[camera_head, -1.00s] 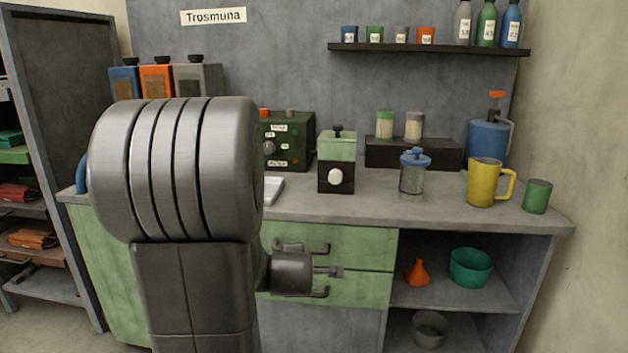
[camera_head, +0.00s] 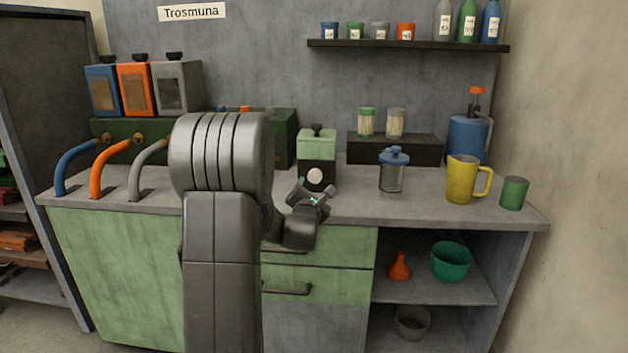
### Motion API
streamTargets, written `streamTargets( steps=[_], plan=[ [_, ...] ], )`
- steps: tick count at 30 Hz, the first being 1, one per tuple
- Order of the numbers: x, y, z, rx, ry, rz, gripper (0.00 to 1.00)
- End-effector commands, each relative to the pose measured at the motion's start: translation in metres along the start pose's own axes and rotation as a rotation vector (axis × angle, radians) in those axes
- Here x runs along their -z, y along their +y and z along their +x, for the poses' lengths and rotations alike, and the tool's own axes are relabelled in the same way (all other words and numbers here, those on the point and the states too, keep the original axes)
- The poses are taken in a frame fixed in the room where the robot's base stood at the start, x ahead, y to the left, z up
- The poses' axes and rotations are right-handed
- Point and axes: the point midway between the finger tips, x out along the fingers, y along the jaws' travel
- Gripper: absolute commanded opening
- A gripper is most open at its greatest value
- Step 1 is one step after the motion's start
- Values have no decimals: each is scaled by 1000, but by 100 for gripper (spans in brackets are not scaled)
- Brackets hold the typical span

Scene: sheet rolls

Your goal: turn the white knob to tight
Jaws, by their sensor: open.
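The white knob (camera_head: 315,175) is a round disc on the black lower front of a small grinder-like box (camera_head: 317,146) with a pale green top and a black cap. The box stands on the counter, right of my arm. My gripper (camera_head: 325,196) is just below and slightly right of the knob in the picture, in front of the box near the counter's front edge. Its fingers are small in view; they are open and nothing shows between them. I see no contact with the knob. Any markings around the knob are too small to read.
A clear jar with a blue lid (camera_head: 393,170), a yellow jug (camera_head: 463,180) and a green cup (camera_head: 514,193) stand to the right on the counter (camera_head: 430,205). My arm hides part of a dark green unit (camera_head: 285,138). Curved pipes (camera_head: 109,168) are at left.

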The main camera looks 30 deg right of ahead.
Motion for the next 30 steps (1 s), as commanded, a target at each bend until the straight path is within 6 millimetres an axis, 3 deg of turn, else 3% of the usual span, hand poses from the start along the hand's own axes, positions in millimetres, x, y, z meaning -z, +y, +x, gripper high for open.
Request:
streamTargets(
  steps=[6,13,19,28,30],
  plan=[
    [1,0,43,0,0,1,61],
    [1,0,75,0,1,1,61],
    [0,0,88,0,1,1,61],
    [0,0,89,0,2,1,61],
    [0,0,89,0,2,1,48]
  ],
)
